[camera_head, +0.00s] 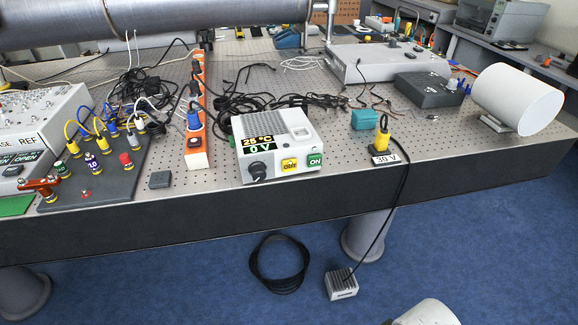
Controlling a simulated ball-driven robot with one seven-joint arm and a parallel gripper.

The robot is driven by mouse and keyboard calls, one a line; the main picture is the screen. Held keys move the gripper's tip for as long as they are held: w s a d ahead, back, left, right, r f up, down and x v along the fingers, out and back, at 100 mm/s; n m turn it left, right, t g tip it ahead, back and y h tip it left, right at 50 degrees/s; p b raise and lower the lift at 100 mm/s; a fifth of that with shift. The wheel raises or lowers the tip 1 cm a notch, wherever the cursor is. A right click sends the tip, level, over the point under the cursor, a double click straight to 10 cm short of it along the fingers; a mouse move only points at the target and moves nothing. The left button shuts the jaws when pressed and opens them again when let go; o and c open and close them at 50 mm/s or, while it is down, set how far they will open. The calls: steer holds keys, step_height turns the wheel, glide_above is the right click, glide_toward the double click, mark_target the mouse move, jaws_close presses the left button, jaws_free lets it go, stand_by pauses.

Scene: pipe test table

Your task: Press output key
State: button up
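A white bench unit (279,146) stands near the table's front edge, in the middle of the view. Its display (258,145) reads 25 °C above 0 V. A black knob (257,172) sits low on the left of its front. A yellow key (289,164) with dark lettering too small to read surely is right of the knob. A green key (315,160) marked ON is at the far right of the front. I cannot tell from the lettering which one is the output key. No gripper fingers show in the view, and nothing touches the unit.
An orange power strip (196,130) and a dark panel with coloured plugs (105,185) lie left of the unit. A yellow plug (382,145) with a cable is to the right. A large metal pipe (190,14) crosses the upper left. Black cables lie behind the unit.

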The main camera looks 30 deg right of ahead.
jaws_close()
stand_by(1.3)
